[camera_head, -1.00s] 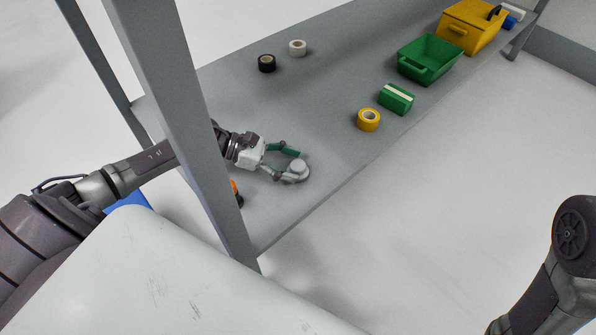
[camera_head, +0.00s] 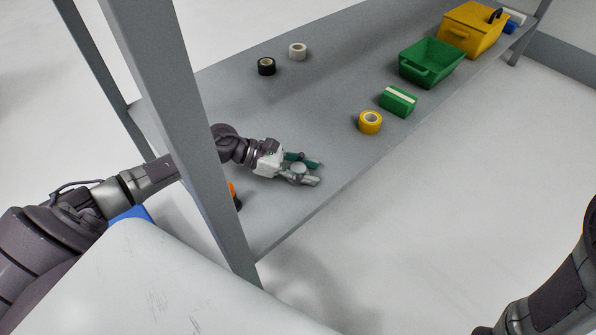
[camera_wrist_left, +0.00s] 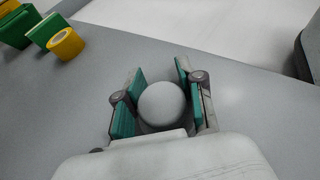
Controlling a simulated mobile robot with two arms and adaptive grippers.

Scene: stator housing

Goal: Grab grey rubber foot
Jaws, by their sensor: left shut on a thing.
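The grey rubber foot (camera_head: 299,168) is a small round piece on the grey shelf near its front edge. In the left wrist view it shows as a pale grey round top (camera_wrist_left: 162,103) between the green-padded fingers. My left gripper (camera_head: 308,171) has a finger on each side of the foot and is shut on it. It also shows in the left wrist view (camera_wrist_left: 162,88). The foot's underside is hidden, so I cannot tell whether it touches the shelf. Part of my right arm shows at the right edge of the head view; its gripper is out of view.
On the shelf are a yellow tape roll (camera_head: 370,122), a green box (camera_head: 398,101), a green bin (camera_head: 432,62), a yellow bin (camera_head: 473,30), a black roll (camera_head: 266,66) and a white roll (camera_head: 298,51). A grey post (camera_head: 190,130) stands before my left arm.

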